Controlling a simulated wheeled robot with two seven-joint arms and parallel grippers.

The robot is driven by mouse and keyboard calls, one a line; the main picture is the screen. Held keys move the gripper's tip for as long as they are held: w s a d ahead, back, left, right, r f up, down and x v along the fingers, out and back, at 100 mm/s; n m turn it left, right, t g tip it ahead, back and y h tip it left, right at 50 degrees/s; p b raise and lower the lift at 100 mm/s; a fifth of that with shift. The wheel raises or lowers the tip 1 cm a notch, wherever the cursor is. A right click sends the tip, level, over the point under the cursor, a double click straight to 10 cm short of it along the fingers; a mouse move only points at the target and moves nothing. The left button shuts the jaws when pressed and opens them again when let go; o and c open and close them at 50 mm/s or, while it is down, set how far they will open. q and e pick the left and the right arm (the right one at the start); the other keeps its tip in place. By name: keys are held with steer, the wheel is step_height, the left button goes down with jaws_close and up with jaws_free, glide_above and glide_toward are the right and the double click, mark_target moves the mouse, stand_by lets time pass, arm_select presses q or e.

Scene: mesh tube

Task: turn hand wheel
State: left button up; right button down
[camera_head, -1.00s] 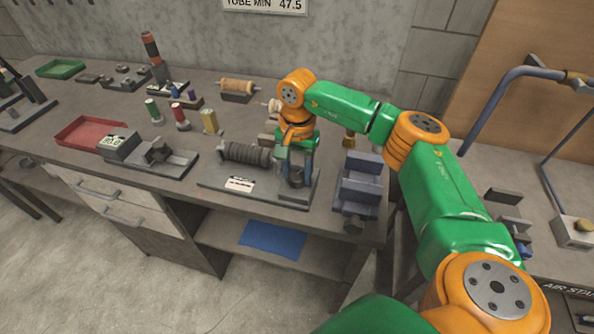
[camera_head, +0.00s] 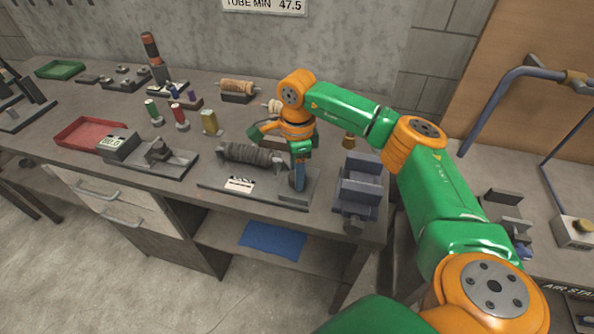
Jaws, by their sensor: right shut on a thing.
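A dark ribbed cylinder (camera_head: 252,155) lies on a flat grey base plate (camera_head: 222,184) with a white label, near the front of the bench. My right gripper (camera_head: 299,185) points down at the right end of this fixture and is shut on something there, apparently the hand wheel. The wheel itself is mostly hidden behind the gripper, so its outline and angle cannot be made out. My left gripper is not in view.
A grey vise (camera_head: 360,187) stands close to the right of the gripper. Left are another fixture (camera_head: 165,157), a red tray (camera_head: 90,132) and several coloured spools, one yellow (camera_head: 210,122). A wooden-looking roll (camera_head: 238,87) sits behind. Bare bench shows between them.

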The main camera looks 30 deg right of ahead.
steer(key=m, duration=0.4)
steer(key=shift+m, duration=0.3)
steer(key=m, duration=0.3)
steer(key=shift+m, duration=0.4)
steer(key=m, duration=0.4)
steer(key=shift+r+p, duration=0.1)
steer(key=shift+p, duration=0.25)
steer(key=m, duration=0.4)
steer(key=m+p, duration=0.1)
steer(key=m, duration=0.3)
steer(key=shift+m, duration=0.3)
steer(key=m, duration=0.3)
steer(key=shift+m+p, duration=0.3)
steer(key=m+p, duration=0.1)
steer(key=m, duration=0.3)
steer(key=shift+m+p, duration=0.3)
steer(key=shift+m, duration=1.7)
